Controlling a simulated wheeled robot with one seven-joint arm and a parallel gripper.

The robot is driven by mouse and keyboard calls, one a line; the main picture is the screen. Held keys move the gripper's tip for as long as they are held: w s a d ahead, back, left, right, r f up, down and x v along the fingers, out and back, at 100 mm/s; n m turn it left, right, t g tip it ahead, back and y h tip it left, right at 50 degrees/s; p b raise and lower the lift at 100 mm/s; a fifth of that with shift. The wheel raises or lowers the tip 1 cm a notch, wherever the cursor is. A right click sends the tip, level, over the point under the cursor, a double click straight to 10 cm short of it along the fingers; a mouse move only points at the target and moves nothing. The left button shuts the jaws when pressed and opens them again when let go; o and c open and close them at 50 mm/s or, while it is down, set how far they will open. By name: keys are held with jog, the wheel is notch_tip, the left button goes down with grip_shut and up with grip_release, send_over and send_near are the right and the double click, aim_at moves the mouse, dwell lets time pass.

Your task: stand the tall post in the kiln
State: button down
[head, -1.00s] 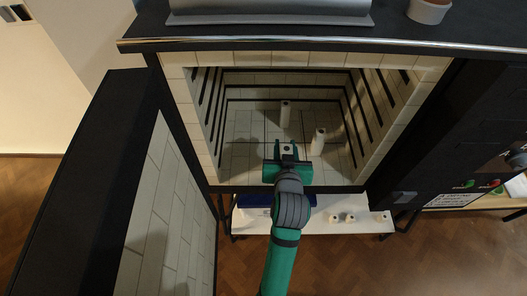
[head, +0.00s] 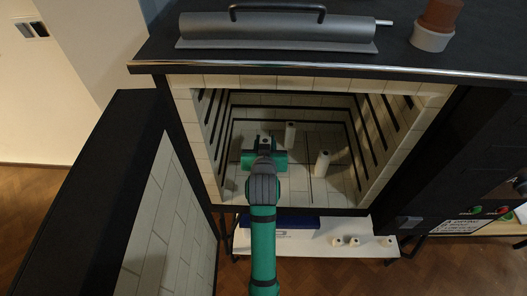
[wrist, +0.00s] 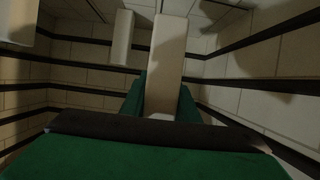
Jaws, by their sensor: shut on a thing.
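The kiln (head: 184,92) stands open in front of me. My gripper (head: 264,147) is inside its chamber, toward the left, shut on a tall pale post (wrist: 168,58). In the head view my gripper and arm hide most of this post. It looks upright. Whether its foot touches the kiln floor (head: 296,184) I cannot tell. Two other pale posts stand on that floor: one (head: 291,136) behind and right of my gripper, and one (head: 323,164) further right and nearer the opening. Both are apart from my gripper.
The kiln door (head: 150,215) hangs open at the left. Slotted brick walls close in the chamber's sides. A white low table (head: 300,244) below the opening bears several short posts (head: 353,242) and a blue item (head: 290,222). Bare floor shows at the chamber's front middle.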

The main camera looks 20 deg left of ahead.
jog(key=shift+w+a+f, duration=0.25)
jog(key=shift+a+f, duration=0.2)
jog(key=shift+f, duration=0.75)
jog(key=shift+w+a+f, duration=0.3)
jog(key=shift+a+f, duration=0.15)
jog(key=shift+f, duration=0.75)
jog(key=shift+w+a+f, duration=0.25)
jog(key=shift+a+f, duration=0.2)
jog(key=shift+f, duration=0.75)
jog(key=shift+f, duration=0.15)
jog(key=c, duration=1.4)
grip_release()
jog(key=shift+o, duration=0.2)
jog(key=shift+w, duration=0.15)
jog(key=shift+w, duration=0.1)
jog(key=v, duration=1.2)
jog(key=shift+s, duration=0.3)
jog(key=shift+a, duration=0.1)
